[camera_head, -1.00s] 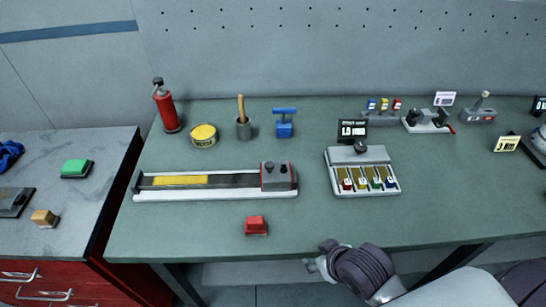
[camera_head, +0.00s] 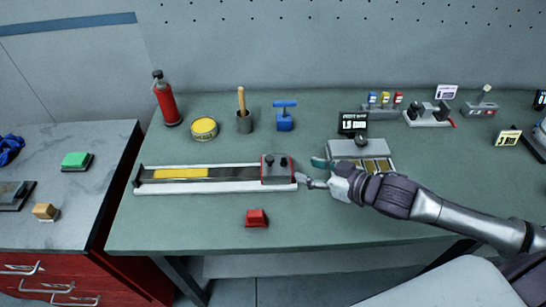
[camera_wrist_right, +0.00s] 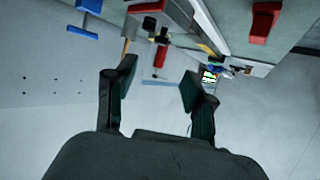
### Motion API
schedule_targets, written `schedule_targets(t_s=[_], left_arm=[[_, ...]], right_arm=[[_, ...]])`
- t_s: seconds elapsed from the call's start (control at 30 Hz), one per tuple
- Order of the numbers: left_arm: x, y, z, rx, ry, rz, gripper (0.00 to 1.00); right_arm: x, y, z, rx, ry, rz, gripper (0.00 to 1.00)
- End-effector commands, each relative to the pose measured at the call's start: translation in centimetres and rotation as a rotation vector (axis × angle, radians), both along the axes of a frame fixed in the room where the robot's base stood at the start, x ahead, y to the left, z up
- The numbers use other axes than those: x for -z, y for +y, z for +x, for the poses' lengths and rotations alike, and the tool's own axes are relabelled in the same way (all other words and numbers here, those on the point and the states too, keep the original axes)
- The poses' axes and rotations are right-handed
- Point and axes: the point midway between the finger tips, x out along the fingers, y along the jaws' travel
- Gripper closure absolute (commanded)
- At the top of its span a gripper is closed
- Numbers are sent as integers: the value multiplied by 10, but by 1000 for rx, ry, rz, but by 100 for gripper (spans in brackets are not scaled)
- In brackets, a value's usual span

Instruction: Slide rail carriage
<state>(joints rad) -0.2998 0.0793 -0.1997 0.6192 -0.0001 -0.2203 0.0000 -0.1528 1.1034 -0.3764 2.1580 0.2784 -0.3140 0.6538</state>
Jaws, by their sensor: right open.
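The rail (camera_head: 222,187) is a long white base with a dark track and a yellow strip in its left half. The grey carriage (camera_head: 276,172), with a red edge and black knobs, sits at the rail's right end. My right gripper (camera_head: 312,173) is open and empty, just right of the carriage, with its fingers pointing left at it. In the right wrist view the open fingers (camera_wrist_right: 155,88) show with the carriage (camera_wrist_right: 160,12) ahead of them, apart from it. My left gripper is not in view.
A red block (camera_head: 256,218) lies in front of the rail. A tray with a grey top (camera_head: 362,149) stands behind my right gripper, partly hidden by it.

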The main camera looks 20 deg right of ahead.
Motion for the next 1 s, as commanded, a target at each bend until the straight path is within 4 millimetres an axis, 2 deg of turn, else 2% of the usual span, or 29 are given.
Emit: schedule_targets(t_s=[0.27, 0.7, 1.0], left_arm=[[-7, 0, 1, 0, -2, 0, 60], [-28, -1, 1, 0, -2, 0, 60], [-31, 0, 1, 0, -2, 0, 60]], right_arm=[[5, 10, 21, -1, -6, 9, 46], [38, 50, 90, -3, -3, 5, 46], [51, 61, 111, -4, -2, 3, 46]])
